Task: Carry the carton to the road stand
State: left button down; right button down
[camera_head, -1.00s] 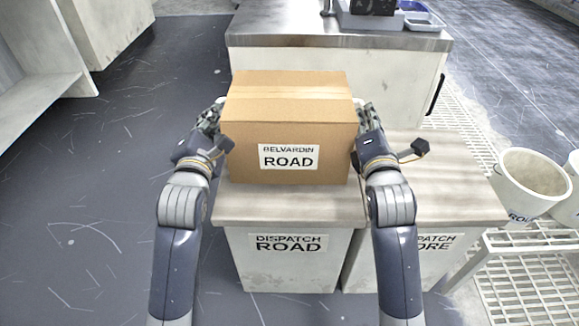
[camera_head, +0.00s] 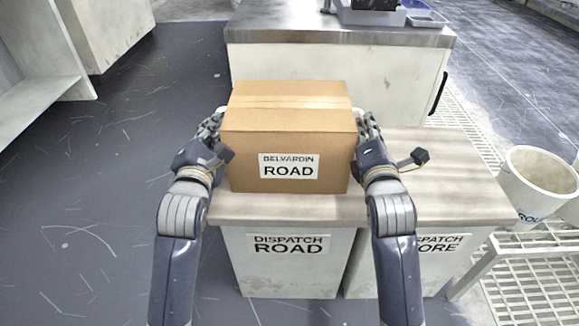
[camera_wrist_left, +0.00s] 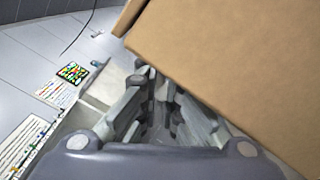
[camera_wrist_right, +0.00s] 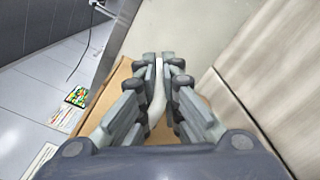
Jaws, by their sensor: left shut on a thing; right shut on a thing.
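The tan carton (camera_head: 290,135), labelled BELVARDIN ROAD, is upright over the top of the road stand (camera_head: 285,209), whose front reads DISPATCH ROAD. I cannot tell whether its base touches the stand. My left gripper (camera_head: 213,127) is at the carton's left side and my right gripper (camera_head: 369,128) at its right side. Both are shut, apparently on pale side handles of the carton. The right wrist view shows the right fingers closed on a pale handle (camera_wrist_right: 157,92). In the left wrist view the carton (camera_wrist_left: 235,75) fills the upper right and the left grip is partly hidden.
A second stand (camera_head: 440,185), its label partly hidden by my right arm, adjoins on the right. A cabinet (camera_head: 330,60) with a grey tray on top stands behind. A white bucket (camera_head: 537,185) is at the right. The floor at left is clear.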

pick_arm(q)
jog(key=c, duration=2.1)
grip_release()
jog(key=shift+d, duration=0.2)
pick_arm(e)
jog(key=c, duration=2.1)
grip_release()
jog(key=shift+a, duration=0.2)
pick_arm(q)
jog(key=o, duration=0.3)
jog(key=shift+s, duration=0.1)
pick_arm(e)
jog(key=o, duration=0.3)
pick_arm(q)
jog(key=shift+s, duration=0.45)
pick_arm(e)
jog(key=shift+d+r, duration=0.15)
jog(key=shift+d, duration=0.15)
jog(key=shift+s, duration=0.6)
pick_arm(q)
jog(key=s, duration=0.7)
jog(key=shift+a, duration=0.25)
pick_arm(e)
jog(key=s, duration=1)
jog(key=shift+s+f, duration=0.2)
jog(key=shift+s, duration=0.2)
pick_arm(q)
jog(key=shift+a+f, duration=0.1)
